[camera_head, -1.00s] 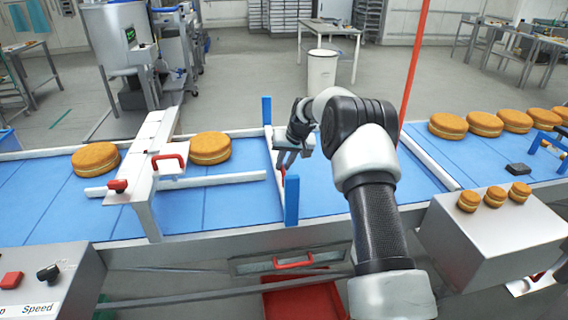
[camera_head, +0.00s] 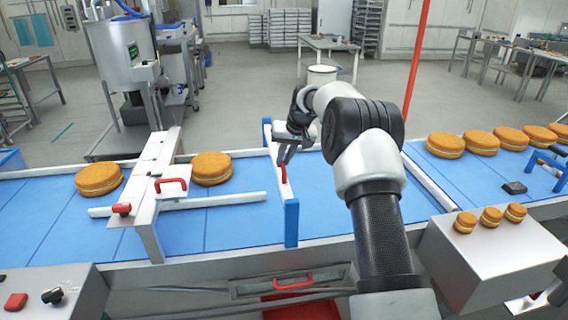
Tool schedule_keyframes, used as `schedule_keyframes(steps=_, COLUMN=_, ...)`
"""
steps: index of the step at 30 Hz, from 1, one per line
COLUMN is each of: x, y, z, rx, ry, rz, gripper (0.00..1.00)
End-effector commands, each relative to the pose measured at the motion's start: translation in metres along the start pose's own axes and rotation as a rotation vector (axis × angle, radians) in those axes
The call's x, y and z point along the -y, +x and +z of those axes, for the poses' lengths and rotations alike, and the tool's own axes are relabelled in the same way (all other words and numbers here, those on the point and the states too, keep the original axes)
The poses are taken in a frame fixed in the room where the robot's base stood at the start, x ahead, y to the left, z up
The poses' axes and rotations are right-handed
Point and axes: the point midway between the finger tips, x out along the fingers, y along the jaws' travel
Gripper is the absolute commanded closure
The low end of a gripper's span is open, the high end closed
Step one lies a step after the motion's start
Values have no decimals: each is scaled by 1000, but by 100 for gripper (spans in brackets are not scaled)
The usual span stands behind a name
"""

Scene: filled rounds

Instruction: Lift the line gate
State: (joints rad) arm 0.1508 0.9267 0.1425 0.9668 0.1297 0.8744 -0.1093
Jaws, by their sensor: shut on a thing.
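The line gate (camera_head: 276,160) is a pale bar with a red handle (camera_head: 284,173). It spans the blue belt between a far blue post (camera_head: 266,132) and a near blue post (camera_head: 291,224). The bar shows near the height of the post tops, above the belt. My gripper (camera_head: 284,160) is shut on the red handle from above. The gripper and wrist hide part of the bar and handle.
Two filled rounds (camera_head: 99,180) (camera_head: 211,169) lie on the belt left of the gate, beside a white frame (camera_head: 156,185) with another red handle. Several rounds (camera_head: 446,145) stand on the right. A guide rail (camera_head: 230,200) lies along the belt.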

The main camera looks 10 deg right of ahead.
Motion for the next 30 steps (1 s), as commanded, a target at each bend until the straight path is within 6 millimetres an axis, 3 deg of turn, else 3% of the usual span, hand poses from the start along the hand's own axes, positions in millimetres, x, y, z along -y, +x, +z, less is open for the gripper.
schedule_keyframes(steps=6, x=0, y=0, z=-1, rx=-3, ry=0, rz=0, gripper=100)
schedule_keyframes(steps=7, x=0, y=0, z=-1, rx=-3, ry=0, rz=0, gripper=84)
schedule_keyframes(steps=10, x=0, y=0, z=0, rx=-2, ry=0, rz=0, gripper=69)
schedule_keyframes(steps=22, x=-1, y=-6, z=0, rx=-1, ry=0, rz=0, gripper=69)
schedule_keyframes(steps=26, x=-1, y=-26, z=0, rx=-3, ry=1, rz=0, gripper=69)
schedule_keyframes(steps=30, x=0, y=-60, z=0, rx=-5, ry=0, rz=0, gripper=69)
